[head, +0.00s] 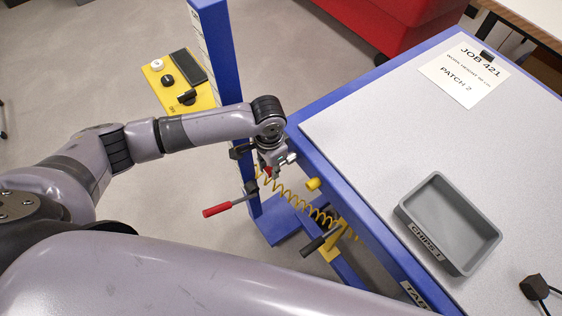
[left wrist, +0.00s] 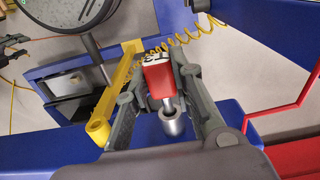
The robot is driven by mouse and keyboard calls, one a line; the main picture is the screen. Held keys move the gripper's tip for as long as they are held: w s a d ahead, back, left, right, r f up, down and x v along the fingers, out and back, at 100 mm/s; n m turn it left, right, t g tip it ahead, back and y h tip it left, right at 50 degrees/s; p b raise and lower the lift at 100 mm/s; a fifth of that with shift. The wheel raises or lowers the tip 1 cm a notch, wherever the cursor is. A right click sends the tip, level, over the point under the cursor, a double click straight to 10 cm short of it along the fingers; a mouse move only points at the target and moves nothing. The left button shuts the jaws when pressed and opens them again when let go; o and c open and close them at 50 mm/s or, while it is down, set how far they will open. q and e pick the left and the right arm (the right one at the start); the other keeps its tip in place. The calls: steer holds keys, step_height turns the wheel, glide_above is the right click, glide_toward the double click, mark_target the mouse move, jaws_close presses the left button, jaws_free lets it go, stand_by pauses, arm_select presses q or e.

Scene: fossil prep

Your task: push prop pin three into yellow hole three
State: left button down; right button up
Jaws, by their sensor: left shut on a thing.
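A bright metal shaft with a collar (left wrist: 171,124) lies in line with the handle, between the fingers. In the head view my left gripper (head: 273,158) is beside the blue post, left of the table's edge, with a bit of red below it. A yellow arm (left wrist: 118,88) with a ring-shaped end stands left of the fingers. I cannot make out yellow hole three.
A blue post (head: 222,60) stands behind the gripper. A red-handled lever (head: 216,210), a yellow knob (head: 313,184), a black lever (head: 312,244) and a coiled yellow cord (head: 292,197) are close by. A grey tray (head: 420,217) sits on the table (head: 370,130).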

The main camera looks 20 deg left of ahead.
arm_select(q)
steer(key=s+a+p, duration=0.1)
steer(key=s, duration=0.1)
steer(key=s+a+p, duration=0.2)
stand_by(0.8)
